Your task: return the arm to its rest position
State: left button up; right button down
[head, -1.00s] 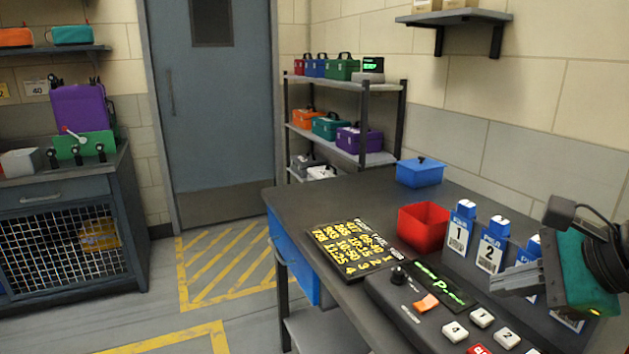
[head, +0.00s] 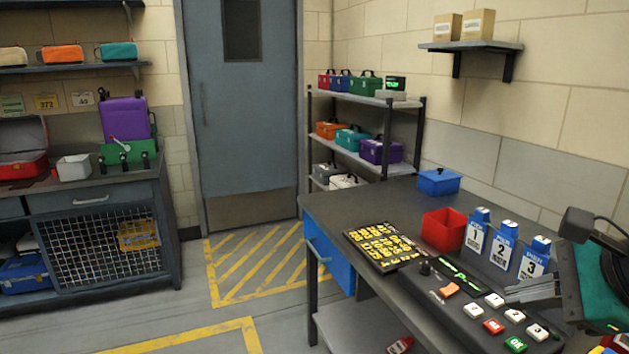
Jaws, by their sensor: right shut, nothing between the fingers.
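My right gripper (head: 533,291) is at the right edge of the head view, above the dark table (head: 385,200). Its fingers are together with nothing held between them. Its teal and black wrist (head: 590,285) is partly cut off by the frame edge. The fingers are over the right end of the control panel (head: 470,300) and in front of the blue-and-white card numbered 3 (head: 534,258). My left gripper is not in view.
A red open bin (head: 444,230), blue lidded box (head: 438,182) and black board with yellow characters (head: 383,246) are on the table. A shelf rack (head: 415,140) stands behind. Striped floor (head: 265,265) is clear before the door (head: 243,110).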

jog(key=a+f+m+t+y, duration=0.4)
jog(key=a+m+y, duration=0.55)
jog(key=m, duration=0.75)
jog(key=d+f+m+t+h+p, duration=0.1)
jog(key=d+f+m+t+h, duration=0.3)
jog(key=f+m+h, duration=1.05)
jog(key=s+a+f+m+g+y, duration=0.1)
jog(key=s+f+m+g, duration=0.1)
jog(key=s+f+m, duration=0.3)
jog(key=s+a+f+m+g, duration=0.2)
jog(key=s+f+m, duration=0.3)
jog(key=f+m, duration=0.4)
jog(key=m, duration=0.3)
jog(key=shift+a+f+m+g+y+p, duration=0.15)
jog(key=shift+f+m+g+y+p, duration=0.15)
jog(key=shift+m+g+y, duration=0.1)
